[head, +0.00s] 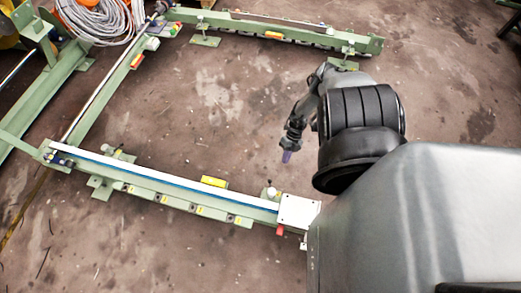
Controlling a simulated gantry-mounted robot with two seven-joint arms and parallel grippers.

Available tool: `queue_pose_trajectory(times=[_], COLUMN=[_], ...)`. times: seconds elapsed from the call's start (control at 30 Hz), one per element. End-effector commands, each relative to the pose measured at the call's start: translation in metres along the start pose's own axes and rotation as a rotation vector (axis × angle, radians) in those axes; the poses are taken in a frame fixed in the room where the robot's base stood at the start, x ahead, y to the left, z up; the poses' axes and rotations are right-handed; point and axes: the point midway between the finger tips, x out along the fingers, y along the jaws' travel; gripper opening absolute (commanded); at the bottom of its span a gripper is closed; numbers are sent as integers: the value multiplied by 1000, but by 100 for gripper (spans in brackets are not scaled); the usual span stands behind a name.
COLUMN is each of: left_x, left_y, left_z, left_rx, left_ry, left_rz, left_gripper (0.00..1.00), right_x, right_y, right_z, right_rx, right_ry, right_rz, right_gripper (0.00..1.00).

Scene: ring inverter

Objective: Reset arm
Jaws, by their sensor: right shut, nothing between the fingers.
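My right arm comes in from the right in the head view, with a large grey body and a black ribbed joint. Its small dark gripper (287,156) has a purple-blue tip, hangs over the bare floor and is shut with nothing in it. It is above and apart from the near green rail (165,186), which has a white and blue strip along its top. A white plate (299,210) sits at that rail's right end, partly beside my arm's body. My left gripper is not in view.
A far green rail (345,40) runs across the top, and a side rail (103,97) joins the two at the left. Coiled grey cable (100,20) lies at top left. A yellow block (214,182) stands by the near rail. Brown floor (210,110) between the rails is clear.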

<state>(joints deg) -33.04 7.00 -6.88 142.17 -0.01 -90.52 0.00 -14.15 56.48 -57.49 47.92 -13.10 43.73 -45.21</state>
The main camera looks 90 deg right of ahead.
Motion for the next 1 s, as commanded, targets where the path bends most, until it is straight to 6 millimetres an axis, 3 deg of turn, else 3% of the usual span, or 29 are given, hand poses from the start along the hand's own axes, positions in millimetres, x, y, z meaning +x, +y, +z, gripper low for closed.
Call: queue_pose_trajectory(times=[0.13,0.77,0.87,0.97,1.0], left_x=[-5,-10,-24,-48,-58], left_y=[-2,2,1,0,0], left_z=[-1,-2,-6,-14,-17], left_rx=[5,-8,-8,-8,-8], left_ry=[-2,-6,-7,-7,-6], left_rz=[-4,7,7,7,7], left_gripper=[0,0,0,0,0], right_x=[-11,-19,-22,-18,-9], right_y=[-1,-2,-4,2,13], right_z=[-1,-5,-24,-62,-83], right_rx=[1,3,18,53,69], right_ry=[-1,0,18,51,75], right_rz=[-2,-6,-7,23,54], right_gripper=[0,0,0,0,0])
